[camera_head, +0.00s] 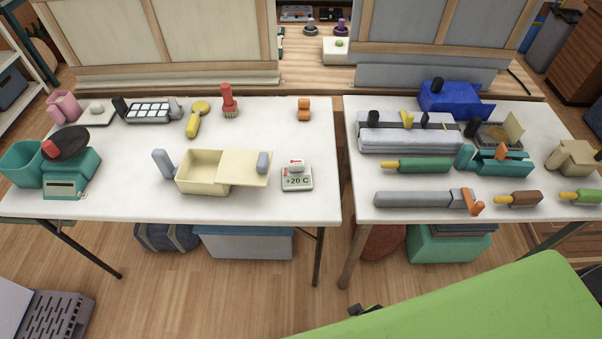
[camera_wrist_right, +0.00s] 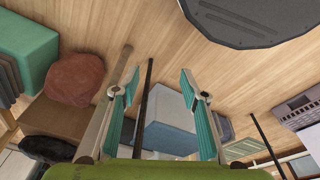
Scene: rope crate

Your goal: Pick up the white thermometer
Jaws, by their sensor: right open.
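The white thermometer (camera_head: 297,181) sits on the left white table, near its front right corner. It is a small white block with a "+20 C" reading on its front and a white and red piece on top. My right gripper (camera_wrist_right: 159,75) shows in the right wrist view, open and empty, with teal pads wide apart. It points at the floor and the things under the tables, and the thermometer is not in that view. My left gripper is not in view.
A cream box (camera_head: 203,174) with a lid stands left of the thermometer. An orange object (camera_head: 304,109) and a red brush (camera_head: 229,101) are behind it. A gap parts the left table from the right table (camera_head: 400,213). The table front around the thermometer is clear.

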